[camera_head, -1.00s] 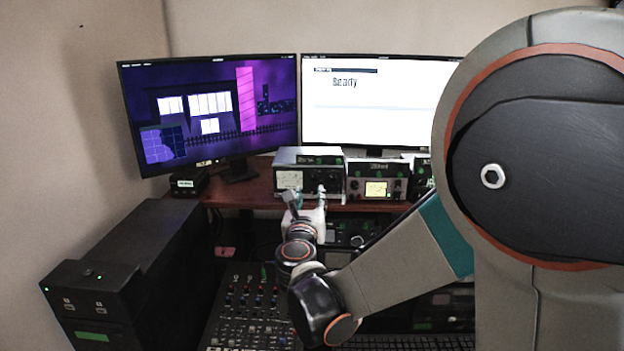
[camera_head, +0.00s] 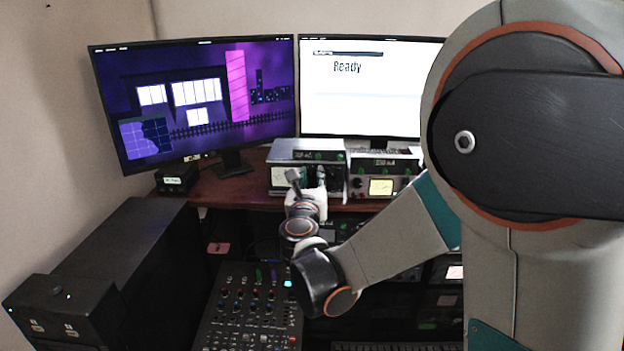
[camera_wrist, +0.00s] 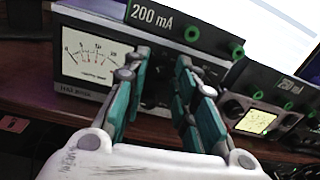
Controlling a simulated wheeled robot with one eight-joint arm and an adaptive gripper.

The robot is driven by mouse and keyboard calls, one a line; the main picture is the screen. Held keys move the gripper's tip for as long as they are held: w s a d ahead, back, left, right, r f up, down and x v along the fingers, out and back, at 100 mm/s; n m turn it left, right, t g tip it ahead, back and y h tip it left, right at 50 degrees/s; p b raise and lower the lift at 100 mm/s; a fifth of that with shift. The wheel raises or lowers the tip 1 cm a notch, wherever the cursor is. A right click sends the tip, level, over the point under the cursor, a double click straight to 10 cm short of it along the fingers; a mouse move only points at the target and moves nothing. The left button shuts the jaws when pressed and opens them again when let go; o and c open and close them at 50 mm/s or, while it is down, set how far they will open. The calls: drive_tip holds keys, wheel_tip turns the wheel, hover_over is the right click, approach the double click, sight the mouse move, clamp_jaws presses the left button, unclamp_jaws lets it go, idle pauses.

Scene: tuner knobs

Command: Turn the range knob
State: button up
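A grey and black instrument box with a white analog meter (camera_wrist: 95,55) stands on the wooden desk; in the head view the same box (camera_head: 308,150) is below the gap between the monitors. A label on its top edge reads 200 mA (camera_wrist: 152,17). My gripper (camera_wrist: 163,65) is in front of this box's panel, its teal fingers apart to either side of dark knobs (camera_wrist: 155,92). The fingers hide much of the panel. I cannot tell which knob is the range knob, nor whether the fingers touch it. In the head view my gripper (camera_head: 306,180) is small and partly hidden.
A second instrument with a lit yellow screen (camera_wrist: 256,121) stands to the right. Two monitors (camera_head: 195,105) (camera_head: 360,90) stand behind. A mixer panel (camera_head: 250,305) lies below, and black cases (camera_head: 120,265) stand at the left.

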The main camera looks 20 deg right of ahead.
clamp_jaws()
drive_tip(key=m, duration=0.3)
drive_tip(key=shift+m, duration=0.4)
drive_tip(key=m, duration=0.3)
drive_tip(key=shift+m, duration=0.3)
drive_tip(key=m, duration=0.4)
drive_tip(key=shift+y, duration=0.3)
drive_tip(key=shift+d+m, duration=0.1)
drive_tip(key=shift+m, duration=1.9)
